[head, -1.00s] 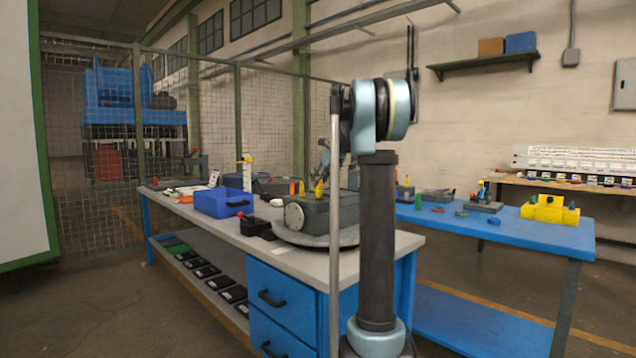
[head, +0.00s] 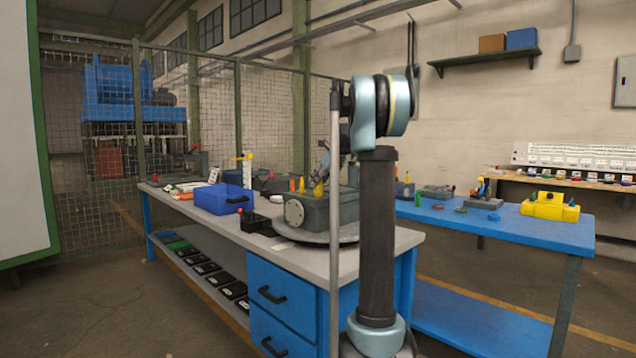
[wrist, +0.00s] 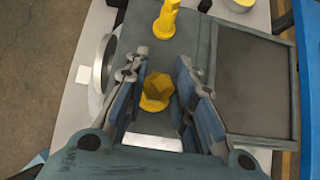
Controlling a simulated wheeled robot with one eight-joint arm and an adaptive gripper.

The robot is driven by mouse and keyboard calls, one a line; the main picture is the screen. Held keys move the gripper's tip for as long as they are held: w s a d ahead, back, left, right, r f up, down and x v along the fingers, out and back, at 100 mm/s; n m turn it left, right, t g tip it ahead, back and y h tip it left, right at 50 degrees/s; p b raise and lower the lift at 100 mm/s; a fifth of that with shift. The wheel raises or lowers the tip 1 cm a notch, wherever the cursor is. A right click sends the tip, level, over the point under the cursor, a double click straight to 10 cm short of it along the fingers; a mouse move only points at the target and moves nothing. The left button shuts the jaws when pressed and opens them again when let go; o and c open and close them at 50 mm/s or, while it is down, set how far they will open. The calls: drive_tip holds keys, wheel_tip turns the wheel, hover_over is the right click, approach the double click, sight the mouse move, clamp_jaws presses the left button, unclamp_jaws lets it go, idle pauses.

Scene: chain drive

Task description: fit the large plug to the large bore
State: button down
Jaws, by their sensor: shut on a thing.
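In the wrist view my gripper (wrist: 157,92) is shut on a yellow plug (wrist: 157,88) with a faceted top, between its two blue-grey fingers. The plug is above or at the grey housing; its lower end is hidden, so I cannot tell whether it sits in a bore. A second yellow plug (wrist: 166,18) stands on the housing just beyond the fingers. In the head view the grey-green housing (head: 335,215) is on the bench, with a yellow plug (head: 318,188) on top. My column hides part of it. The large bore is not identifiable.
A pale round disc (wrist: 104,62) is on the housing's left side, and a dark rectangular recess (wrist: 262,80) lies right of my fingers. A blue bin (head: 224,200) stands left of the housing on the grey bench. A blue table (head: 500,230) holds a yellow block (head: 550,206).

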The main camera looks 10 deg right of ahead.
drive_tip(key=shift+f, duration=0.9)
drive_tip(key=c, duration=1.3)
unclamp_jaws()
drive_tip(key=v, duration=1.1)
drive_tip(key=shift+s+d+r, duration=0.2)
drive_tip(key=shift+r, duration=0.1)
